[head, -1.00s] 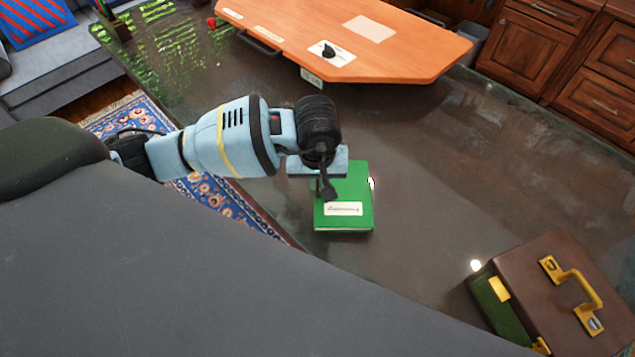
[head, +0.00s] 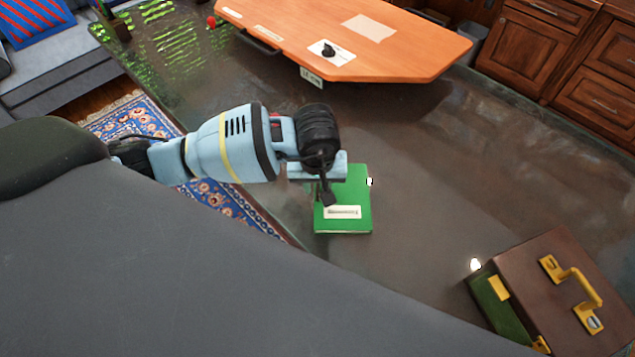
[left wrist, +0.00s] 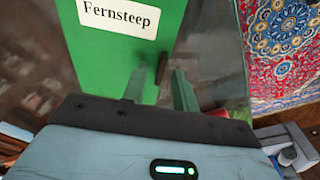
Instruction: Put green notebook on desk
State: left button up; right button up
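The green notebook (head: 352,220) with a white label lies on the dark glossy desk (head: 420,190), label end toward me in the head view. My left gripper (head: 328,198) hangs over its upper left part, fingers pointing down. In the left wrist view the notebook (left wrist: 100,60) fills the upper left, its label reading "Fernsteep". The two fingers (left wrist: 160,90) show apart, one over the green cover and one by its right edge. A small brown piece shows between them. Whether the fingertips touch the notebook I cannot tell. My right gripper is in no view.
A large orange board (head: 400,50) with a black knob covers the far part of the desk. A brown case (head: 545,280) with a yellow handle stands at lower right. A patterned rug (head: 230,205) lies below the left edge.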

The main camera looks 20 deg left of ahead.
pick_arm(q)
notch_tip(320, 180, up, 12)
jog(key=s, duration=0.1)
jog(key=shift+s+d+r+p, duration=0.15)
jog(key=shift+s+d+p, duration=0.1)
jog(key=shift+p, duration=0.1)
